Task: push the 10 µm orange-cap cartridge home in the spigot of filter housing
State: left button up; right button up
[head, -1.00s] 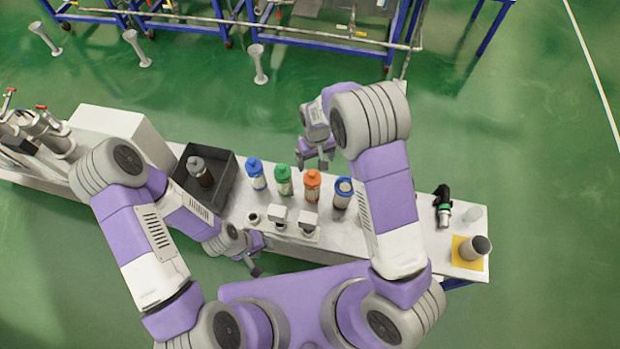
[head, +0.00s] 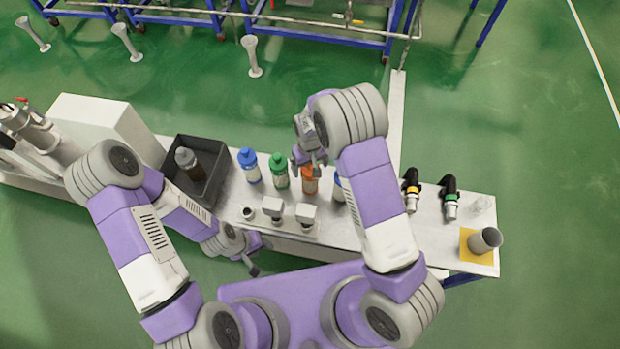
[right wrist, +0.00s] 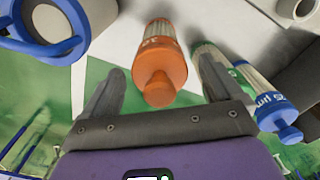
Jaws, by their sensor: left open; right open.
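The orange-cap cartridge (head: 310,187) stands upright on the bench, in a row with blue- and green-capped ones. My right gripper (head: 309,172) is open above it and partly hides its cap. In the right wrist view the cartridge (right wrist: 160,72) shows between the two spread fingers, with a gap on each side. My left gripper (head: 257,258) is open and empty at the bench's front edge, away from the cartridges.
A blue-capped cartridge (head: 248,166) and a green-capped one (head: 279,171) stand left of the orange one; another blue-topped item (head: 339,188) is close right, partly behind my arm. A black tray (head: 212,186) is left. A grey cylinder (head: 486,240) stands on a yellow mat (head: 468,244).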

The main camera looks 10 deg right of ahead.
jog(key=shift+f, duration=0.5)
jog(key=shift+r, duration=0.15)
jog(key=c, duration=1.5)
